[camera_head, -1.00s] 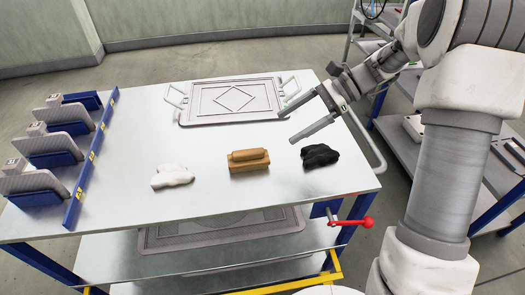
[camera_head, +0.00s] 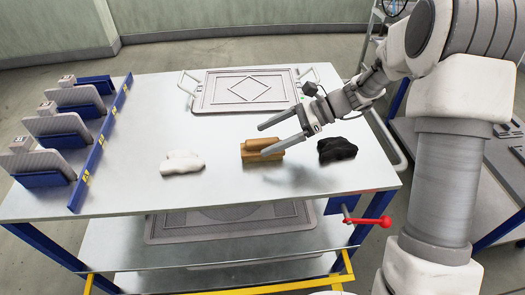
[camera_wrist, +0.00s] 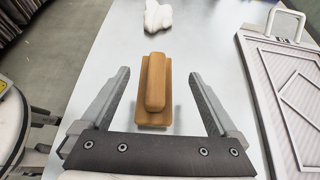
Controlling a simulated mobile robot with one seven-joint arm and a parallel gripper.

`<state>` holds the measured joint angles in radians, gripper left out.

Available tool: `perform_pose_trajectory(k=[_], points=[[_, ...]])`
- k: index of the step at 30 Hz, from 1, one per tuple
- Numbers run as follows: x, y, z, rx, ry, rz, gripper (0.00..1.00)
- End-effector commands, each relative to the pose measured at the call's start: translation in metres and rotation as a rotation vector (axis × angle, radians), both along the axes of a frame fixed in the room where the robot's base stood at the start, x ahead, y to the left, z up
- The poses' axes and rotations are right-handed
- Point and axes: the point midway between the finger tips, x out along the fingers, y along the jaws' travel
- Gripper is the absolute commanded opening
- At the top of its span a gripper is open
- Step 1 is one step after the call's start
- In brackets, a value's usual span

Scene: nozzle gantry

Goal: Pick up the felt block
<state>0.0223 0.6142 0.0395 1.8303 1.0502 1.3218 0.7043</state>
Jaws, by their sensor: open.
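The felt block (camera_head: 249,149) is a tan-brown block with a rounded grip along its top. It lies on the metal table between a white cloth and a black cloth. In the wrist view the felt block (camera_wrist: 154,88) sits upright ahead of and between my fingers, with a gap on each side. My gripper (camera_head: 263,141) is open and empty, its fingers pointing left over the block. In the head view one finger covers part of the block. Both fingers of my gripper (camera_wrist: 160,95) show in the wrist view.
A white cloth (camera_head: 183,163) lies left of the block and a black cloth (camera_head: 337,149) right of it. A grey framed panel with handles (camera_head: 218,98) lies behind. A blue rack rail (camera_head: 101,143) with several grey plates stands at left. A red lever (camera_head: 370,221) juts from the front.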

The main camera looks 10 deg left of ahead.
Motion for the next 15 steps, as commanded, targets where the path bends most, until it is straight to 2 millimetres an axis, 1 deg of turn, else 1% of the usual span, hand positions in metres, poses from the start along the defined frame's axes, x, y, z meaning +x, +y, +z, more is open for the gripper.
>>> perform_pose_trajectory(k=[5, 9, 12, 15], points=[[-0.005, 0.010, -0.007, 0.000, 0.001, 0.002, 0.95], [-0.014, 0.028, -0.018, 0.000, 0.001, 0.003, 0.95], [-0.016, 0.040, -0.024, 0.000, 0.001, 0.003, 0.95], [-0.017, 0.044, -0.025, -0.001, 0.000, 0.001, 0.95]])
